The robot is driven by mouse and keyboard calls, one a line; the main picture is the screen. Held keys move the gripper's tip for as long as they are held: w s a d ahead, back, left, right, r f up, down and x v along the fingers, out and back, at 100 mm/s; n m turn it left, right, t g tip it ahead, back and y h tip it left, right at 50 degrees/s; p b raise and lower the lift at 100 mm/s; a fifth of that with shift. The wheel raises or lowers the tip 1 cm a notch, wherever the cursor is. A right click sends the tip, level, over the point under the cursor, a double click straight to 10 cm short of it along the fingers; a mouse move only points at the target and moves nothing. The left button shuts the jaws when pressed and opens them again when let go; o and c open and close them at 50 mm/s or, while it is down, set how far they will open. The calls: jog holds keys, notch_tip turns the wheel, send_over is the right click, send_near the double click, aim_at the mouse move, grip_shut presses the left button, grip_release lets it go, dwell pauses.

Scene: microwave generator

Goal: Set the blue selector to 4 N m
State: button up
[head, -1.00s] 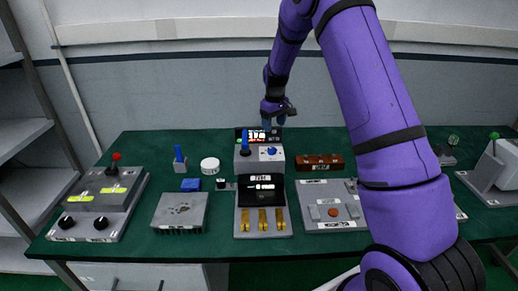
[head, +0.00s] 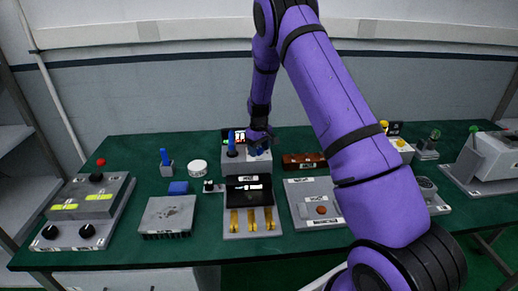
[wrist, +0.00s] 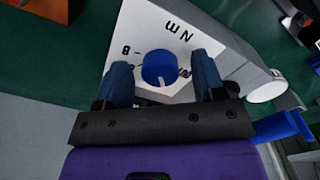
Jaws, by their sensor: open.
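The blue selector (wrist: 159,66) is a round knob with a white pointer line, on a white panel (wrist: 153,23) marked "N m" and "8". The pointer points toward the bottom of the wrist view. Other scale marks by the right finger are partly covered and unreadable. My gripper (wrist: 162,62) is open, one blue finger on each side of the knob; contact cannot be told. In the head view my gripper (head: 259,143) is low over the right part of the grey unit (head: 235,165), largely hiding the selector.
A blue upright lever (head: 232,140) stands on the same unit, left of my gripper. A black display box with yellow levers (head: 252,222) is in front. A brown block (head: 303,161) lies to the right, and a white round cap (head: 197,167) to the left.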

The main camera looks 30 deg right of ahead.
jog(key=c, duration=0.9)
jog(key=shift+m, duration=0.4)
jog(key=m, duration=0.2)
jog(key=shift+m, duration=2.4)
jog(key=o, duration=0.9)
